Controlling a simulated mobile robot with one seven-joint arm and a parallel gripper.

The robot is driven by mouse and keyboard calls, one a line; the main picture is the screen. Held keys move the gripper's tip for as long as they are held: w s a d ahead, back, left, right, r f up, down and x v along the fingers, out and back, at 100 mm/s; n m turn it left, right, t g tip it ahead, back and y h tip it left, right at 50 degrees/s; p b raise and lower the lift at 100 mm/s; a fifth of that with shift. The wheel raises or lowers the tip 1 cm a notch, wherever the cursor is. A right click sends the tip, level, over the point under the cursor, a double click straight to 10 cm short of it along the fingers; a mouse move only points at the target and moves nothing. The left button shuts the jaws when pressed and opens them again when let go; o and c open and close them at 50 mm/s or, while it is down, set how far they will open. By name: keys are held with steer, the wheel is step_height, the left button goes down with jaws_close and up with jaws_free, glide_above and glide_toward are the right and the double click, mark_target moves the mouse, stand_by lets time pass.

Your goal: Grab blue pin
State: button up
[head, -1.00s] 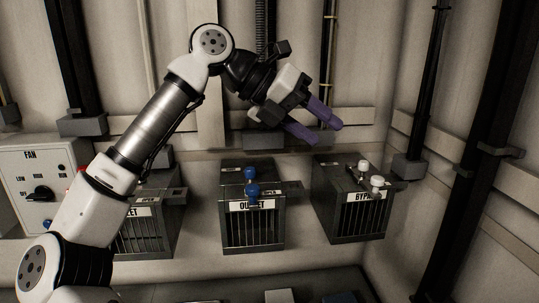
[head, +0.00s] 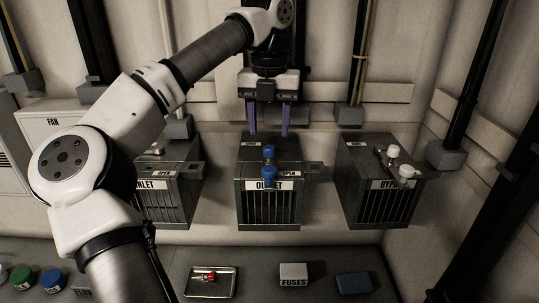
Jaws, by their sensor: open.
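The blue pin (head: 268,167) stands at the top front of the middle box (head: 270,210), labelled OUTLET. It shows two blue knobs, one above the other in the picture. My gripper (head: 268,135) points down with its two purple fingers apart, behind and above the blue pin in the picture. The fingers are empty. Their tips show against the back of the OUTLET box's top; I cannot tell whether they touch it.
The BYPASS box (head: 383,205) with white knobs (head: 406,171) stands at right. The INLET box (head: 170,205) at left is partly behind my arm. Below lie a tray (head: 211,294) with a red item, a FUSES box (head: 293,273) and a blue block (head: 354,283).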

mark_target(269, 147)
steer(key=f, duration=0.1)
steer(key=f+p, duration=0.1)
steer(key=f, duration=0.1)
steer(key=f+p, duration=0.1)
steer(key=f, duration=0.1)
steer(key=shift+s, duration=0.35)
steer(key=shift+f, duration=0.55)
steer(key=c, duration=1.1)
